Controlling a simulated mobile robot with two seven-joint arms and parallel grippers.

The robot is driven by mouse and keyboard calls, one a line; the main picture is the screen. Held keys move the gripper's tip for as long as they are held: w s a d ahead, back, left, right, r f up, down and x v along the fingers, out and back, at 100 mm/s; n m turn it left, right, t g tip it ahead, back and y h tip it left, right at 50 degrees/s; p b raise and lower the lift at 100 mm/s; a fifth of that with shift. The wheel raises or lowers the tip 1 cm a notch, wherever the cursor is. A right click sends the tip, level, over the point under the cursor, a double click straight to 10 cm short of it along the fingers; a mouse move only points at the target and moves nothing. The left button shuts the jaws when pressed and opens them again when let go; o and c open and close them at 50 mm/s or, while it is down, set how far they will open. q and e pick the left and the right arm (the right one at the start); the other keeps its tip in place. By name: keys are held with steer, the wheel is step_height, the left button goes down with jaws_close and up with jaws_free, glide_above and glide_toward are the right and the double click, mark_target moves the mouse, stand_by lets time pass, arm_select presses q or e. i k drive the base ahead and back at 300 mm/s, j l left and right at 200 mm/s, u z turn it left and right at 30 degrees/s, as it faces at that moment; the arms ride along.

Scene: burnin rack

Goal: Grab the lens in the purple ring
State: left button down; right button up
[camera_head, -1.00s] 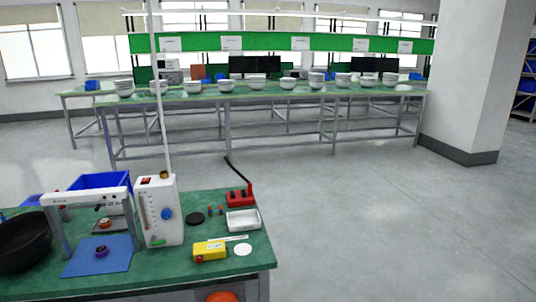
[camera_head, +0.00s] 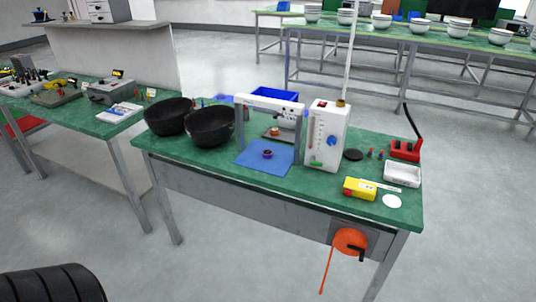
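A small purple ring (camera_head: 267,154) lies on a blue mat (camera_head: 252,164) on the green-topped workbench. Something dark shows inside the ring, but it is too small to make out as a lens. A grey and white frame (camera_head: 270,104) stands over the mat's back part, with a small orange-brown piece (camera_head: 275,132) on a plate beneath it. Neither of my grippers is in view, and the bench is some distance ahead of me.
Two black bowls (camera_head: 209,126) stand left of the mat, and a white instrument box (camera_head: 327,136) stands right. A yellow device (camera_head: 360,188) and white tray (camera_head: 402,174) are further right. An orange reel (camera_head: 350,241) hangs at the bench front. Grey floor (camera_head: 120,255) in front is open.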

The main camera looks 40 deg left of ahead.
mark_target(267, 153)
steer(key=j+u, duration=0.15)
steer(key=u, duration=0.3)
steer(key=i+j+u, duration=0.15)
steer(key=u, duration=0.35)
